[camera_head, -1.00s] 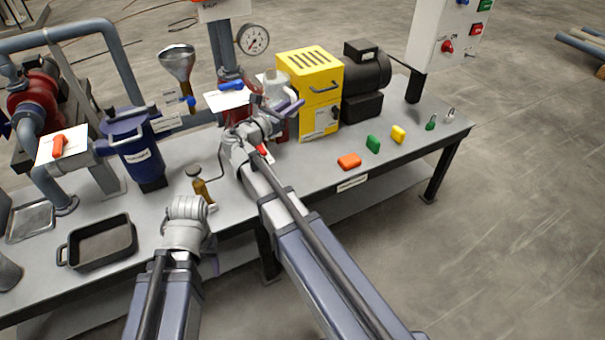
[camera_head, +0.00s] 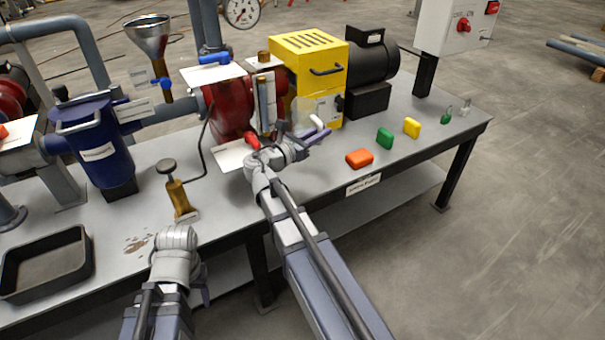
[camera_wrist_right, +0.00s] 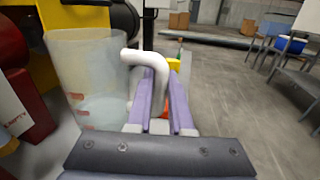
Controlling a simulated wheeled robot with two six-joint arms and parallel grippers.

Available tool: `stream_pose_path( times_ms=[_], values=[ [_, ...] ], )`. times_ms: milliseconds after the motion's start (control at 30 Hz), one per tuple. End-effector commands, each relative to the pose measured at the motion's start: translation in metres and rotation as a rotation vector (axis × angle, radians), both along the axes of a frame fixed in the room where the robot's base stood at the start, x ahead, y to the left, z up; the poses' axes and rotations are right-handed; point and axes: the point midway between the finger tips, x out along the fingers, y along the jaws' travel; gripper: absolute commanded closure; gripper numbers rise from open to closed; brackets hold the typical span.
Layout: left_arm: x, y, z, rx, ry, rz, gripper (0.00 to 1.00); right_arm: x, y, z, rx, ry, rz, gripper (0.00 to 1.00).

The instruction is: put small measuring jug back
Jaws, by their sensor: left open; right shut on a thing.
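The small measuring jug (camera_wrist_right: 90,75) is a clear, cloudy plastic cup with a white handle and red marks on its side. In the right wrist view my right gripper (camera_wrist_right: 157,95) is shut on its white handle, and the cup hangs to the left of the fingers, roughly upright. In the head view the jug (camera_head: 303,112) is hard to make out in front of the yellow machine, at my right gripper (camera_head: 318,132). I cannot tell whether its base touches the bench. My left gripper (camera_head: 176,238) is low over the bench's front edge, its fingers mostly hidden.
The yellow machine (camera_head: 300,62) and red pump (camera_head: 228,105) stand close around the jug. Orange (camera_head: 359,158), green (camera_head: 385,138) and yellow (camera_head: 411,127) blocks lie to the right. A black tray (camera_head: 45,265) is at left. The bench's right end is mostly clear.

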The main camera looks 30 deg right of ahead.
Motion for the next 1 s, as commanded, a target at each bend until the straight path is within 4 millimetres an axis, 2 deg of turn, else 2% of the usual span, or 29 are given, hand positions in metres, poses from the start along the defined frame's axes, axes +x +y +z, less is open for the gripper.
stream_pose_path(
  times_ms=[33,367,567,800,1000],
  values=[
    [0.000,0.000,-0.007,0.000,0.000,0.000,0.43,-0.002,-0.002,-0.006,-0.001,0.000,-0.003,1.00],
    [0.000,0.000,-0.011,0.000,0.000,0.000,0.43,-0.003,-0.003,-0.011,-0.001,0.000,-0.008,1.00],
    [0.000,0.000,-0.032,0.000,-0.001,-0.003,0.43,-0.003,-0.003,-0.031,-0.001,0.000,-0.008,1.00],
    [0.000,-0.001,-0.067,-0.004,-0.001,-0.009,0.43,-0.003,-0.003,-0.067,-0.001,0.000,-0.007,1.00],
    [0.000,-0.001,-0.072,-0.006,-0.001,-0.011,0.43,-0.003,-0.003,-0.072,-0.001,0.000,-0.007,1.00]
  ],
)
